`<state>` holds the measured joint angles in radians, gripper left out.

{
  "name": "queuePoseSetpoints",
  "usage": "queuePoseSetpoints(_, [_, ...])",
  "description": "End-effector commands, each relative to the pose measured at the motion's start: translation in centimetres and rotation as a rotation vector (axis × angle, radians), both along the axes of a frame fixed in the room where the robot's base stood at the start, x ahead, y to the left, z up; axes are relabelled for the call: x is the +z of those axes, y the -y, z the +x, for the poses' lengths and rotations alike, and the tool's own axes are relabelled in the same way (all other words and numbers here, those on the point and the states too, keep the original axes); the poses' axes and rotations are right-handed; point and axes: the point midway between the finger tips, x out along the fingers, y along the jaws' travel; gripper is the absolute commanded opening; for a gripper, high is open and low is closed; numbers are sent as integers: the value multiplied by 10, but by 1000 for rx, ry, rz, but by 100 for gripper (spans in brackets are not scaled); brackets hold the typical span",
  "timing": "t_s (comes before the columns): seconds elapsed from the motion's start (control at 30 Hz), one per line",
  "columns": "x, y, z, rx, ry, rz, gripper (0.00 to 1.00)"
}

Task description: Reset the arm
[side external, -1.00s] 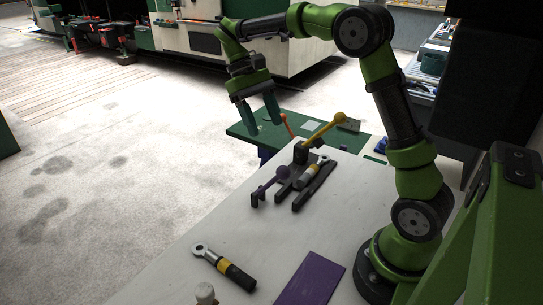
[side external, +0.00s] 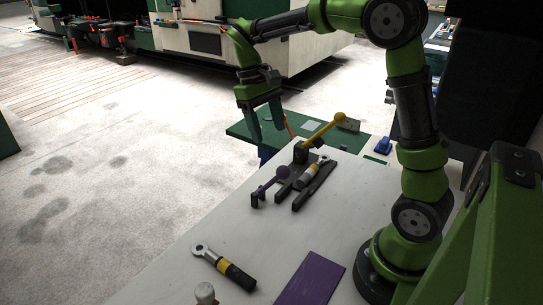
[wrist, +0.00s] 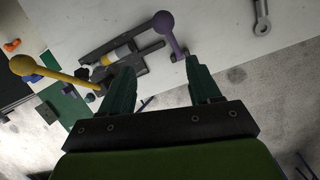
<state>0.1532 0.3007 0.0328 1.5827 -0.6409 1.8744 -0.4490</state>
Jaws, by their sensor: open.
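My gripper (side external: 266,122) is open and empty. In the side external view it hangs with its fingers pointing down, above and behind the far end of the white table (side external: 222,272). In the wrist view its two dark green fingers (wrist: 159,88) are spread apart with nothing between them. My green arm stands at the right of the table, raised and bent toward the gripper.
Another ratchet (side external: 225,266) and a purple mat (side external: 310,282) lie nearer. A green table (side external: 240,131) stands beyond. Open floor lies left.

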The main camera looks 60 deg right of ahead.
Motion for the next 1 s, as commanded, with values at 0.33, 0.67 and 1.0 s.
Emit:
queuePoseSetpoints(0.33, [14, -52, -64, -79, 535, 71, 62])
queuePoseSetpoints(0.67, [20, -82, -118, -141, 853, 181, 62])
queuePoseSetpoints(1.0, [32, -86, -126, -121, 907, 194, 62])
